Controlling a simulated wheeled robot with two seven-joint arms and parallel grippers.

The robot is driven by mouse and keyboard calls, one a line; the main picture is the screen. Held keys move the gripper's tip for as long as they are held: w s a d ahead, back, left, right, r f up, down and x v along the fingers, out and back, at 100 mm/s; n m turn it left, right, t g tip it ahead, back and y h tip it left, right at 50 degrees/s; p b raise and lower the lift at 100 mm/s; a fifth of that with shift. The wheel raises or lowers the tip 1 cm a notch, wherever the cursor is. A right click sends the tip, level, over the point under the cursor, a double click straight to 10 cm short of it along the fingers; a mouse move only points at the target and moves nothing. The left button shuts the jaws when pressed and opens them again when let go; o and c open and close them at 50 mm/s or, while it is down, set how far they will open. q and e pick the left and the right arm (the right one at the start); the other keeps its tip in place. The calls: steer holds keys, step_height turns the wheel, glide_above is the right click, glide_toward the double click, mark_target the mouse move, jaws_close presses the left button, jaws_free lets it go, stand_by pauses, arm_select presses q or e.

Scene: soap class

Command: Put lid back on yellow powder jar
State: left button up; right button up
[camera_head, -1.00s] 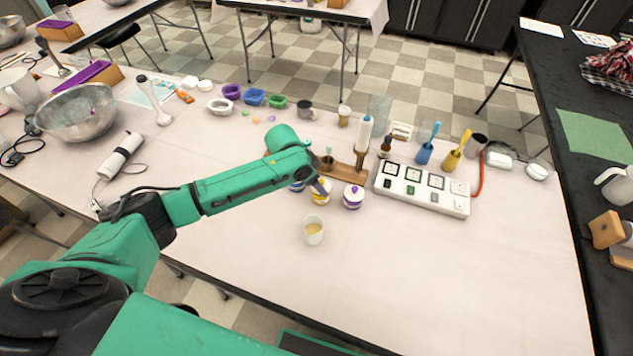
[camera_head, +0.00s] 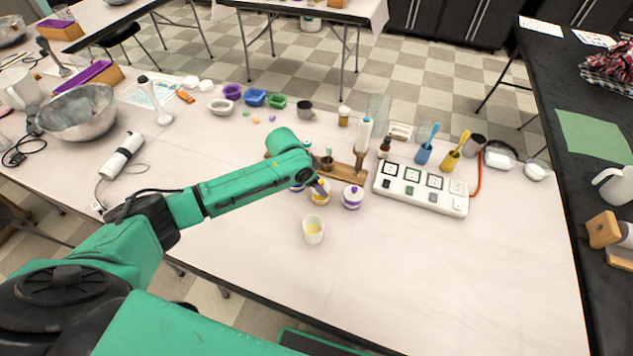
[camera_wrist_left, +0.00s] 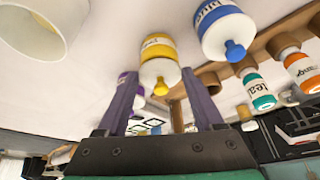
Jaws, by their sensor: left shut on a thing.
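The yellow powder jar (camera_head: 320,198) stands on the table, partly hidden by my left gripper (camera_head: 321,187). In the left wrist view, which is upside down, the yellow jar (camera_wrist_left: 158,47) lies between the tips of my left gripper (camera_wrist_left: 158,76). Its white lid (camera_wrist_left: 160,72) with a yellow knob is at the jar's mouth, in line with it. My left gripper is shut on the lid. I cannot tell whether a thin gap is left under the lid. My right gripper is not in view.
A purple jar (camera_head: 352,198) stands close on the right and a blue jar (camera_wrist_left: 225,28) close on the other side. A white cup with yellow contents (camera_head: 313,231) stands in front. A wooden rack (camera_head: 345,170) is behind. The front right of the table is clear.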

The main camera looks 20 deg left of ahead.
arm_select(q)
steer(key=shift+p, duration=0.3)
stand_by(0.4)
stand_by(0.3)
steer(key=o, duration=1.3)
steer(key=shift+r, duration=0.1)
step_height(320, 180, up, 7)
steer(key=p, duration=0.7)
steer(key=shift+p, duration=0.4)
jaws_close()
